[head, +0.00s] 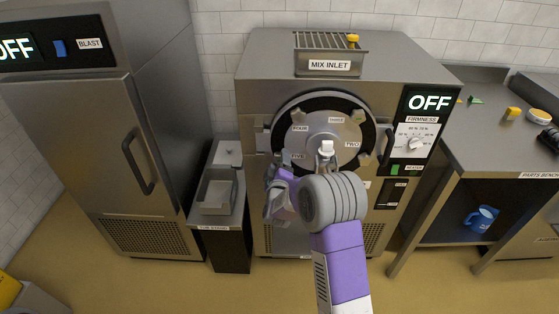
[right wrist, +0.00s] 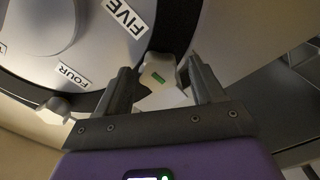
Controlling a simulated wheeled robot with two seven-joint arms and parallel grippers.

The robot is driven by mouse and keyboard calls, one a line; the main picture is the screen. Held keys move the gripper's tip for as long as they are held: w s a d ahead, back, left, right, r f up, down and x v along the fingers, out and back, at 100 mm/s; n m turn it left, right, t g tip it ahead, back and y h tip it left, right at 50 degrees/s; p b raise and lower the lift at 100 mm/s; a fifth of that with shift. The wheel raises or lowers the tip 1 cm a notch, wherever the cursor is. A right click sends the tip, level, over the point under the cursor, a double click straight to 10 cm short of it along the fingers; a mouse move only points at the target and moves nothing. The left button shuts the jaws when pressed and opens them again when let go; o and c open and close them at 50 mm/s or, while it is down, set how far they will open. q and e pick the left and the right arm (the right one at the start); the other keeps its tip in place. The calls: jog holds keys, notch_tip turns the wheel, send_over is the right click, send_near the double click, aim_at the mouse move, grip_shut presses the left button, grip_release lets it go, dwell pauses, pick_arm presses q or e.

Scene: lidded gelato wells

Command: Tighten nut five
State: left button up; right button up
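The round freezer door (head: 322,125) on the machine carries labels ONE-style around it; THREE, FOUR, TWO and FIVE are readable. Another pale nut (right wrist: 55,108) is near the FOUR label (right wrist: 73,76). My left gripper is not in view.
A blast cabinet (head: 95,150) stands at left, with a narrow stand and metal tray (head: 216,192) beside the machine. The parts bench (head: 490,150) is at right, with small yellow and green items on top and a blue mug (head: 481,218) below. The machine's display (head: 430,102) reads OFF.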

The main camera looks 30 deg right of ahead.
jog(key=v, duration=0.6)
dwell(0.3)
jog(key=shift+r, duration=0.1)
